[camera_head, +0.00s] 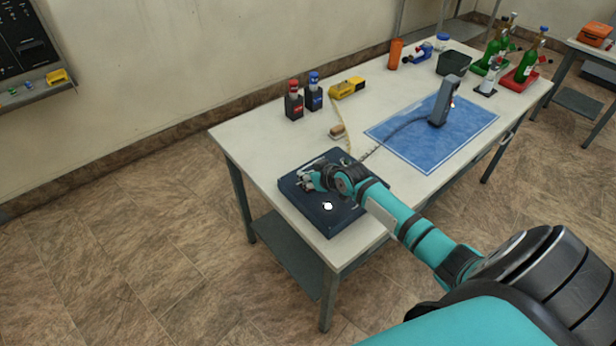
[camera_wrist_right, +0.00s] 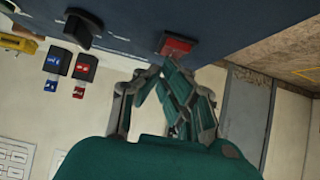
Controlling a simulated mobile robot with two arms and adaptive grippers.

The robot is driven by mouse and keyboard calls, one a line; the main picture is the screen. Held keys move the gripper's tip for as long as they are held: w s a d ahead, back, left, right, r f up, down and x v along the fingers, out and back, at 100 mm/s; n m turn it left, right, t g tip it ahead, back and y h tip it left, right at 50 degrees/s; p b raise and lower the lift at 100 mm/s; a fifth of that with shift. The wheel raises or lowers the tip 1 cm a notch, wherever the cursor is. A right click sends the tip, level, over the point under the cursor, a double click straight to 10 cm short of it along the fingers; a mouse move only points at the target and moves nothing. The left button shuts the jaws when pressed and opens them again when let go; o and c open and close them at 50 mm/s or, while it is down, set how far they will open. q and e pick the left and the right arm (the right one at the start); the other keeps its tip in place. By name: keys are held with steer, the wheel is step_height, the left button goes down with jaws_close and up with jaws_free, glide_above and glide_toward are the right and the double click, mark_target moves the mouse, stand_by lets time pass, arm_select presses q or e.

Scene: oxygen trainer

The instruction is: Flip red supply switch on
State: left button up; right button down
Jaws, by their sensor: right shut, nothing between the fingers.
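The red switch (camera_wrist_right: 177,45) shows in the right wrist view, in a dark frame on the dark blue trainer panel (camera_wrist_right: 225,25). In the head view the same panel (camera_head: 340,228) lies on the near left part of the table, and my gripper and arm hide the red switch. My right gripper (camera_wrist_right: 162,72) is shut and empty, its fingertips close to the near edge of the red switch. I cannot tell whether they touch it. It also shows over the panel's far left part in the head view (camera_head: 308,181). My left gripper is not in view.
A black knob (camera_wrist_right: 85,28) stands on the panel beside the switch. A white round part (camera_head: 328,206) sits near the panel's front. Red-capped (camera_head: 294,104) and blue-capped (camera_head: 313,96) dark containers and a yellow device (camera_head: 347,88) stand behind. A blue mat (camera_head: 410,135) bears a grey device (camera_head: 443,102).

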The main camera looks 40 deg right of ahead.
steer(key=shift+s+f, duration=0.1)
steer(key=shift+s, duration=0.05)
steer(key=shift+s+p, duration=0.5)
steer(key=shift+p, duration=0.1)
steer(key=shift+s+d, duration=0.1)
steer(key=shift+s, duration=0.2)
